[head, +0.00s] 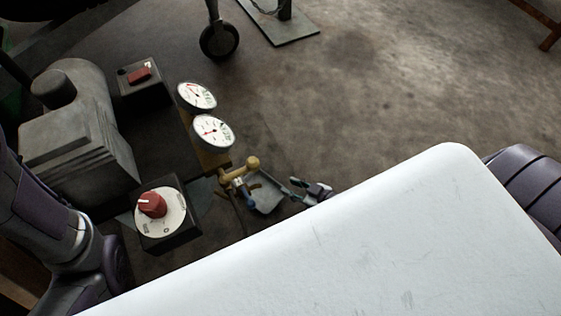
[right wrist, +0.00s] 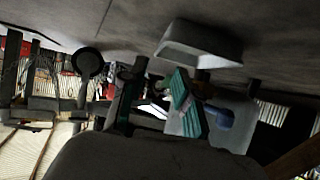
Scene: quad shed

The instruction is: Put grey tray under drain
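The grey tray (head: 268,203) sits low beside the brass drain valve (head: 240,172) in the head view, and the valve overlaps its left part. I cannot tell whether the tray lies directly under the outlet. In the right wrist view, which is upside down, a pale grey tray (right wrist: 200,42) shows near the top, at the floor. My right gripper (head: 308,187) is just right of the tray; its fingers (right wrist: 156,96) stand apart with no tray between them. A blue part (right wrist: 220,117) shows beyond them. My left arm shows at lower left, its gripper out of view.
Two white gauges (head: 213,131) stand behind the valve. A box with a red knob (head: 152,204) and a grey motor-like block (head: 78,135) are to the left. A caster wheel (head: 219,40) is at the top. Open floor (head: 390,85) lies at upper right. A white surface hides the lower view.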

